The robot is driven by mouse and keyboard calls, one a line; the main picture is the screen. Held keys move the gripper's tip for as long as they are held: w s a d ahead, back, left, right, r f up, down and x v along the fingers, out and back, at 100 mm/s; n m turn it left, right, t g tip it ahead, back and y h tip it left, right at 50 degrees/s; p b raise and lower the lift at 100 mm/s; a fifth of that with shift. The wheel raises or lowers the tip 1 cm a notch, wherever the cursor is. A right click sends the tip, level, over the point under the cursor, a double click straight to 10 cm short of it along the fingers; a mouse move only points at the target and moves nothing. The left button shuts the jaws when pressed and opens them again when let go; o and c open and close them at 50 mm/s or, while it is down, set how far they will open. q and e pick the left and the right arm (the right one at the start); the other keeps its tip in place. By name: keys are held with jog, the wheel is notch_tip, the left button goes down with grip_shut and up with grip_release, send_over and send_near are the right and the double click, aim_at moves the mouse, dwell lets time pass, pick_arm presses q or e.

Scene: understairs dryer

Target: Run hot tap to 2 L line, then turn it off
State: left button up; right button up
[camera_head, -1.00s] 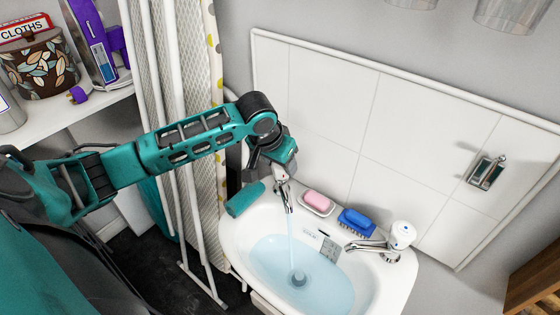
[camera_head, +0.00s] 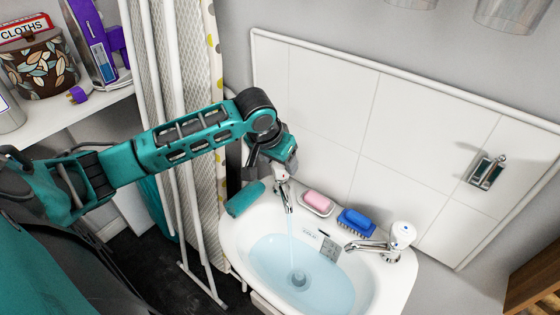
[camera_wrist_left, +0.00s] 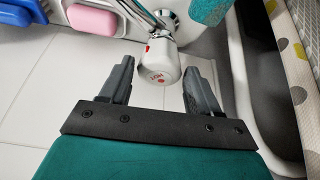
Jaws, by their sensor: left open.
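The hot tap (camera_head: 283,186) stands at the basin's left back corner, and a thin stream of water runs from its spout. Its white knob with red marks (camera_wrist_left: 157,69) shows in the left wrist view, between the two fingers. My left gripper (camera_wrist_left: 158,85) is open, with a finger on either side of the knob and visible gaps. In the head view my left gripper (camera_head: 277,166) is over the tap, partly hidden by its own wrist. The white basin (camera_head: 238,240) holds bluish water. A small grey marked plate (camera_head: 330,249) is on its back inner wall. My right gripper is not in view.
A pink soap (camera_head: 317,200) in a dish and a blue brush (camera_head: 356,221) sit on the basin's back ledge. The other tap (camera_head: 401,237) is at the right. A teal cloth or sponge (camera_head: 244,199) lies at the left rim. White folding rails stand left.

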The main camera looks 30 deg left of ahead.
pick_arm(q)
jog(key=v, duration=1.2)
